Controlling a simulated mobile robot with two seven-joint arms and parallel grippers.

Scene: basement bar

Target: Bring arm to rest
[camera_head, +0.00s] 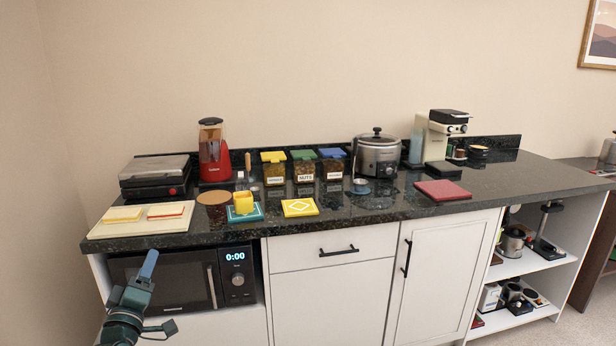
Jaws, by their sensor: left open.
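My left gripper (147,270) is at the lower left of the head view, in front of the microwave and below the counter's front edge. Its blue finger points up and it is open. I see nothing held in it. My left arm (126,318) comes in from the bottom left, mostly out of frame. My right gripper and arm are not in view.
The dark counter (370,210) carries a cutting board with bread (110,230), a yellow cup (243,202) on a teal coaster, a red blender (213,155), jars, and a cooker (376,155). The microwave (165,283) is close behind my gripper. Floor shows at lower right.

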